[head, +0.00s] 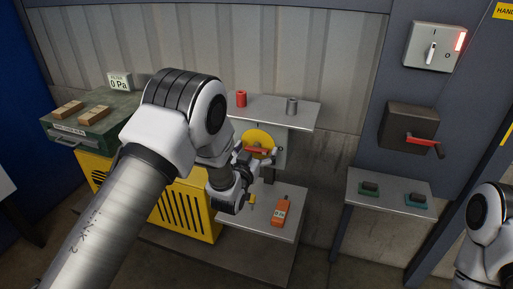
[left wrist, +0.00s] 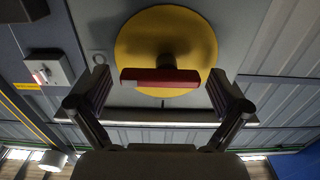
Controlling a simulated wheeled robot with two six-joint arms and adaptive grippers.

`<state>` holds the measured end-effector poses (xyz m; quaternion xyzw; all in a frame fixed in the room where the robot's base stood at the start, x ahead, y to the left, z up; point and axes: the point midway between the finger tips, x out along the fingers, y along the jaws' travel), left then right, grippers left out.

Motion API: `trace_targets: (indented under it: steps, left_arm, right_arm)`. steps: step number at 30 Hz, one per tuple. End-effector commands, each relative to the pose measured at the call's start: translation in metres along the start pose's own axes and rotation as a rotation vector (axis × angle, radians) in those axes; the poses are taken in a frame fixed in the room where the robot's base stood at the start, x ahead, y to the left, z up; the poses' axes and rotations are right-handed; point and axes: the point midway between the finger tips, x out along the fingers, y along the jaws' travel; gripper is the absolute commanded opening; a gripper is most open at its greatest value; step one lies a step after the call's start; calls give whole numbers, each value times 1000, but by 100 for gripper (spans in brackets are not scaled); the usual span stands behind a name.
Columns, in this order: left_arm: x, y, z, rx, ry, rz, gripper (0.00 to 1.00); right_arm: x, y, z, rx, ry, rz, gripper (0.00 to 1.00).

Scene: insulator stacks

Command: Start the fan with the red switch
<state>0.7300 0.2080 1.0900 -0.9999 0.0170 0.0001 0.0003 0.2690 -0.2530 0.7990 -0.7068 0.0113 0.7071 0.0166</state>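A red bar-shaped switch handle (head: 257,150) sits on a round yellow disc (head: 259,136) on a panel between two grey shelves. In the left wrist view the red handle (left wrist: 160,77) lies level across the yellow disc (left wrist: 160,30). My left gripper (head: 254,157) is in front of it, and its fingers (left wrist: 163,92) are spread open to either side of the handle, with gaps at both ends. A yellow machine (head: 186,213) with dark slots stands behind my left arm. A small display (head: 119,82) reads 0 Pa. My right gripper is out of view.
The upper shelf (head: 303,118) holds a red and a grey insulator. The lower shelf (head: 276,230) holds an orange meter (head: 281,212). To the right are a white lever box (head: 433,46) with a lit red strip and a dark box (head: 408,126) with a red lever.

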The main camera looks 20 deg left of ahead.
Motion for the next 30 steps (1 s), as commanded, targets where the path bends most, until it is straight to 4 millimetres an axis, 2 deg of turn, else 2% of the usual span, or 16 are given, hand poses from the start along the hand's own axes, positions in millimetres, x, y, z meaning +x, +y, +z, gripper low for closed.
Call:
trace_targets:
  steps: [1,3,5,20,30]
  left_arm:
    - [0,0,0,0,0,0,82]
    - [0,0,0,0,0,0,57]
    - [0,0,0,0,0,0,39]
    - [0,0,1,-64,2,0,40]
    - [0,-2,1,-302,3,0,40]
  right_arm:
    - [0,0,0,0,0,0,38]
    - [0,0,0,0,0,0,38]
    - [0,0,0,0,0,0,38]
    - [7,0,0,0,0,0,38]
    - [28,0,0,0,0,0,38]
